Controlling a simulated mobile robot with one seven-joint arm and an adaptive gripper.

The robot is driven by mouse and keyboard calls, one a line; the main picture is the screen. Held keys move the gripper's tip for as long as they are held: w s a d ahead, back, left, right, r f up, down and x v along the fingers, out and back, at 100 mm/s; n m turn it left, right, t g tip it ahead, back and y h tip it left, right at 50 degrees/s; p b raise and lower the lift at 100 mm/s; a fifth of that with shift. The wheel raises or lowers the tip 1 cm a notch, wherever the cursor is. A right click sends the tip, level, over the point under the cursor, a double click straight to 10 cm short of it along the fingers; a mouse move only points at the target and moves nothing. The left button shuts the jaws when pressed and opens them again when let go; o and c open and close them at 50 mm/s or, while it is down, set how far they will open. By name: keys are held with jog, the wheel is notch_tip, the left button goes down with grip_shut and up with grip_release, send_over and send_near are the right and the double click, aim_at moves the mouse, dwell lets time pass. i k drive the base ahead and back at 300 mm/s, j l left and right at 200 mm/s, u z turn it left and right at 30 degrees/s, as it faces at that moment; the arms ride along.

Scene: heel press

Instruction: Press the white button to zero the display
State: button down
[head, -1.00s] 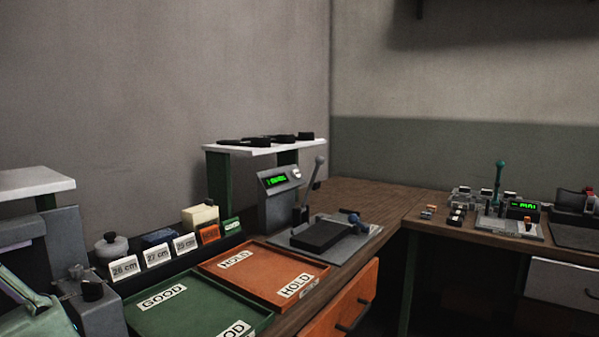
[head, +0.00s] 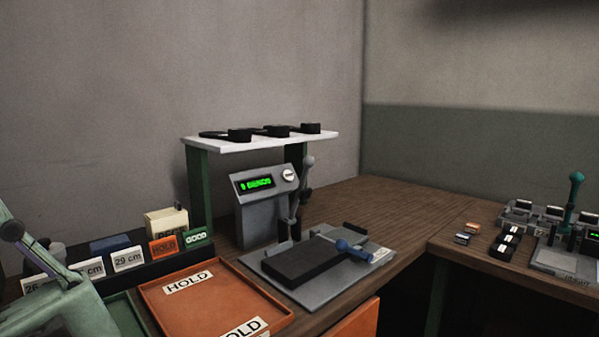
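The white button (head: 288,175) is a small round knob on the sloped face of a grey display box (head: 262,212). It sits just right of the display (head: 255,184), which shows green characters too blurred to read surely. The box stands on the wooden bench, in front of a white-topped shelf. Part of what looks like my arm, pale green and grey, shows in the lower left corner. My gripper is not in view, and nothing touches the button.
A lever with a grey ball (head: 308,162) rises close to the box's right side. A grey press base (head: 355,285) with a black block lies in front. An orange HOLD tray (head: 225,290) is at the lower middle. The white shelf (head: 300,140) carries black parts. Bare bench (head: 375,205) lies to the right.

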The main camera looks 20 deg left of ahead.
aim_at(287, 175)
jog(key=i+l+u, duration=0.1)
jog(key=i+l, duration=0.2)
jog(key=i+l+u, duration=0.1)
jog(key=i+l, duration=0.5)
jog(key=l, duration=0.2)
jog(key=i+l+u, duration=0.15)
jog(key=i+l, duration=0.15)
jog(key=i+l+u, duration=0.1)
jog(key=i+l, duration=0.2)
jog(key=l, duration=0.25)
